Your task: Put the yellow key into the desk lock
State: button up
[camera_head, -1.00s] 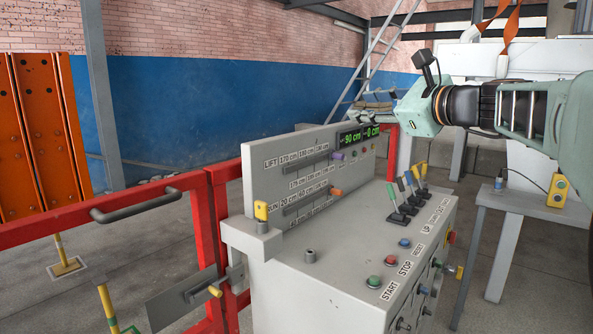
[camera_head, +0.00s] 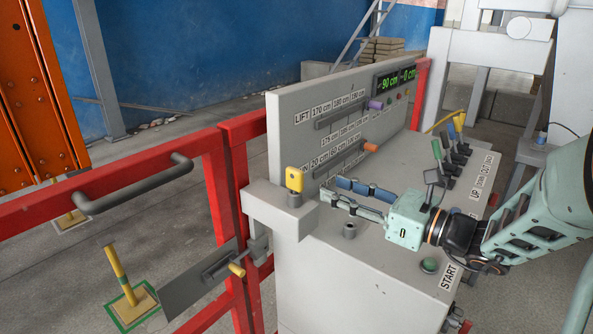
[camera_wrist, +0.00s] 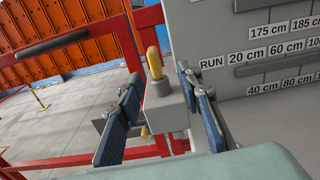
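The yellow key (camera_head: 294,179) stands upright in a grey socket on the block at the desk's left corner. In the wrist view the key (camera_wrist: 154,62) shows ahead, between the lines of the two fingers. My gripper (camera_head: 330,189) is open and empty, its blue-padded fingers pointing left toward the key, a short gap to the key's right. The fingers also frame the wrist view (camera_wrist: 158,77). A short grey cylinder on the desk top, seemingly the desk lock (camera_head: 350,230), stands empty below my fingers.
The upright panel (camera_head: 290,130) with orange and purple sliders rises behind my gripper. Levers (camera_head: 445,160) and a green START button (camera_head: 429,265) are on the desk. A red gate (camera_head: 215,190) with a yellow-knobbed bolt (camera_head: 237,269) stands left of the desk.

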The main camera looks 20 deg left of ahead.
aim_at(303, 181)
jog(key=x, duration=0.7)
jog(key=s+p+x, duration=0.1)
jog(key=x, duration=0.3)
jog(key=shift+a+f, duration=0.15)
jog(key=shift+a, duration=0.15)
grip_shut()
